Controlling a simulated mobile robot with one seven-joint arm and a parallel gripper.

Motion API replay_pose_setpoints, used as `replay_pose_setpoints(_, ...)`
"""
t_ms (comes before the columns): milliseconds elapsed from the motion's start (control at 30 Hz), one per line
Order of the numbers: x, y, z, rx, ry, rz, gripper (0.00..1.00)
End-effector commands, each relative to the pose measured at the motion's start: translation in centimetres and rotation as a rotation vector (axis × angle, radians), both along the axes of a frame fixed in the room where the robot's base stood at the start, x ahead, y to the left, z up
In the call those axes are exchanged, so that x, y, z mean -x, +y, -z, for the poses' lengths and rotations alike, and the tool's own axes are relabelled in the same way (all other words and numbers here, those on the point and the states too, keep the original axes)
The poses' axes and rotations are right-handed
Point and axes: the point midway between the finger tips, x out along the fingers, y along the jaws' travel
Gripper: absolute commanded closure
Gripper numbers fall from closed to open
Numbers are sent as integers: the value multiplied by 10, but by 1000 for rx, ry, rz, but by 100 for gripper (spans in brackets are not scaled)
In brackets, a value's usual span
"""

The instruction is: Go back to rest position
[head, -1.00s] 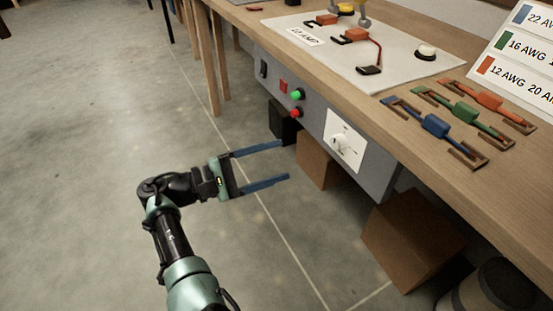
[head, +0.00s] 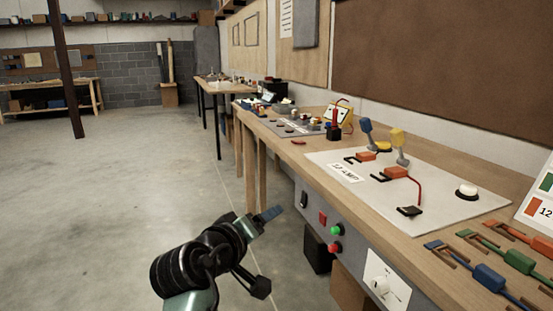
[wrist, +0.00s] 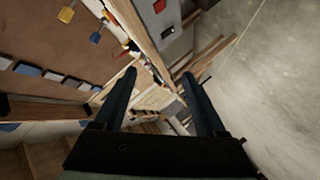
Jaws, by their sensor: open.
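My gripper (head: 270,214) is in front of the workbench, over the open floor and apart from the bench edge. In the head view its blue fingers are seen nearly end-on and overlap. In the wrist view my gripper (wrist: 165,85) shows two dark fingers spread wide with nothing between them. The workbench (head: 262,130) runs along the right side with a wooden top and a grey front panel.
On the bench are a white board (head: 445,212) with switches, and blue (head: 489,277) and green (head: 520,262) fused wire pieces. The front panel carries a green button (head: 336,230) and a red button (head: 335,247). Clear concrete floor (head: 120,200) lies left.

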Motion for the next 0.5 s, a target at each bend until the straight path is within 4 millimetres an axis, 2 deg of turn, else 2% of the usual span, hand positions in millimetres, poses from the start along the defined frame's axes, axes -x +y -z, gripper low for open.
replay_pose_setpoints(33, 6, 1, -30, -81, -101, -38, 27)
replay_pose_setpoints(167, 33, 1, -109, -268, -362, -146, 27)
replay_pose_setpoints(233, 58, -1, -154, -359, -508, -207, 27)
replay_pose_setpoints(300, 89, -6, -197, -438, -653, -268, 27)
replay_pose_setpoints(400, 138, -14, -247, -524, -838, -352, 27)
replay_pose_setpoints(500, 189, -21, -287, -586, -997, -433, 27)
